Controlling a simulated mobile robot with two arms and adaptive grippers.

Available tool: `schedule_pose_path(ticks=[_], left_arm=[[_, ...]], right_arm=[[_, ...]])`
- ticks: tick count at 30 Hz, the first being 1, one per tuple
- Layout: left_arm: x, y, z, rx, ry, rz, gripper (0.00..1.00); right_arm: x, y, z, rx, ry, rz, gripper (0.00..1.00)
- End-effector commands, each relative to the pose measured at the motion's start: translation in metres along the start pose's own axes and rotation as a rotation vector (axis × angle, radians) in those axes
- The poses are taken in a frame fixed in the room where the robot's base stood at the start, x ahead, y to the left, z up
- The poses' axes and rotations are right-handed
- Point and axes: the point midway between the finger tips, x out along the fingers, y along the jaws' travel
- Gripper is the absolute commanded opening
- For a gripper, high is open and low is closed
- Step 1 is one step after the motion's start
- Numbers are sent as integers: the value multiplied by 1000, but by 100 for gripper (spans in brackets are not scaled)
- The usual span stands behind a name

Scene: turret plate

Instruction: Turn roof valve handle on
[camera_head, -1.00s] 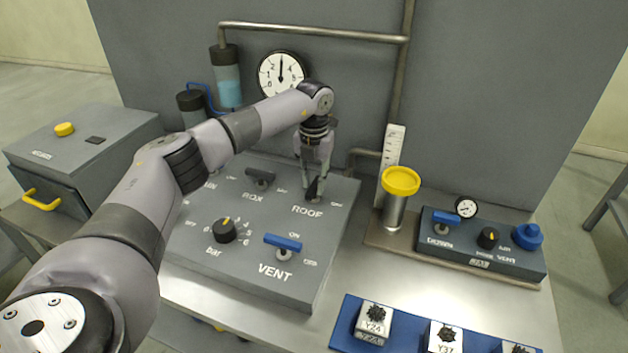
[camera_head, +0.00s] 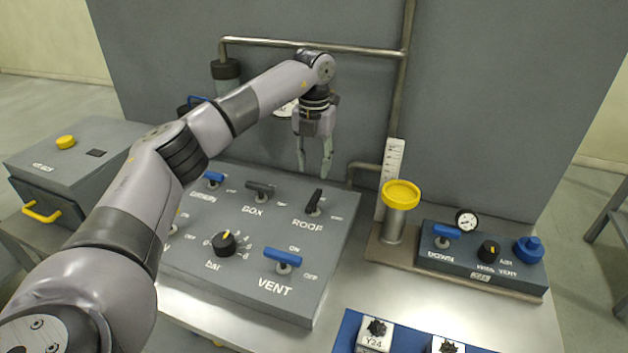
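The roof valve handle (camera_head: 314,201) is a small black lever at the upper right of the sloped grey control panel (camera_head: 312,262), just above the word ROOF. It runs front to back, leaning slightly right at its far end, crosswise to the sideways box handle (camera_head: 260,188). The small lettering around it is too faint to read. My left gripper (camera_head: 313,172) points down above and behind the roof handle. Its two fingers are apart with nothing between them, and it looks clear of the handle. My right gripper is not in view.
The blue vent handle (camera_head: 283,257) and black bar knob (camera_head: 224,243) stand on the same panel. A yellow-topped cylinder (camera_head: 401,196) and a smaller panel (camera_head: 484,262) are to the right. A grey wall with pipes (camera_head: 312,43) rises behind.

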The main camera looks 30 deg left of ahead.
Motion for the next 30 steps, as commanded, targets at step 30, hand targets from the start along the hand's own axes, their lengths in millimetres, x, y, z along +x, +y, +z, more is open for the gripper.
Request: schedule_pose_path(ticks=[30], left_arm=[[-56, 0, 0, 0, 0, 0, 35]], right_arm=[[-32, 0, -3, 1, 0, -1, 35]])
